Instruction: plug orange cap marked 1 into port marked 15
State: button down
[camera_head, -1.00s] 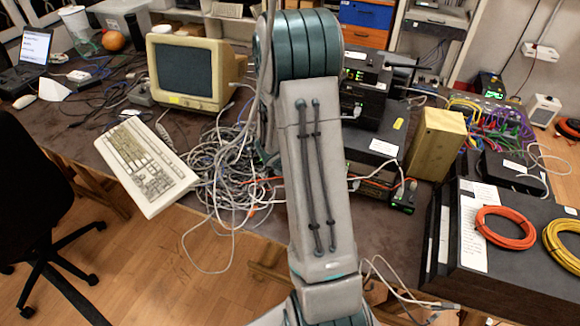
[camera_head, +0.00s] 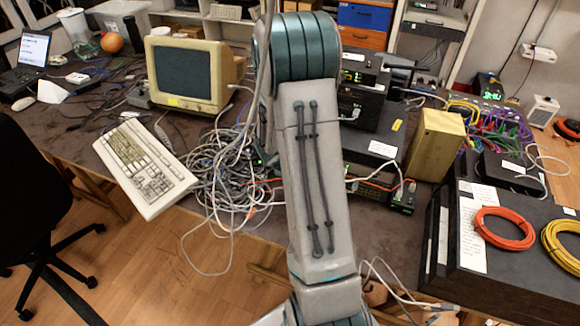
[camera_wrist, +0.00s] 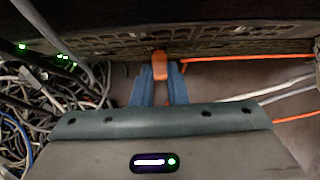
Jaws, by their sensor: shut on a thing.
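In the wrist view the blue fingers of my gripper (camera_wrist: 160,77) are shut on an orange cap (camera_wrist: 160,62). The cap sticks out past the fingertips toward the dark front of a network device (camera_wrist: 225,35) with a row of ports. Its tip is at the device's lower edge; I cannot tell whether it touches or enters a port. No number on the cap or the ports is readable. In the head view my own arm hides the gripper and the cap.
A tangle of grey cables (camera_head: 230,175) lies left of my arm, and it also shows in the wrist view (camera_wrist: 30,105). An orange cable (camera_wrist: 250,58) runs right from near the cap. A beige box (camera_head: 435,145) and a black case (camera_head: 510,260) stand at the right.

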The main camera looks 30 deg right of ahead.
jog(key=shift+w+d, duration=0.1)
jog(key=shift+d, duration=0.1)
jog(key=c, duration=1.4)
grip_release()
jog(key=shift+o, duration=0.2)
jog(key=p+v, duration=0.4)
jog(key=v, duration=1)
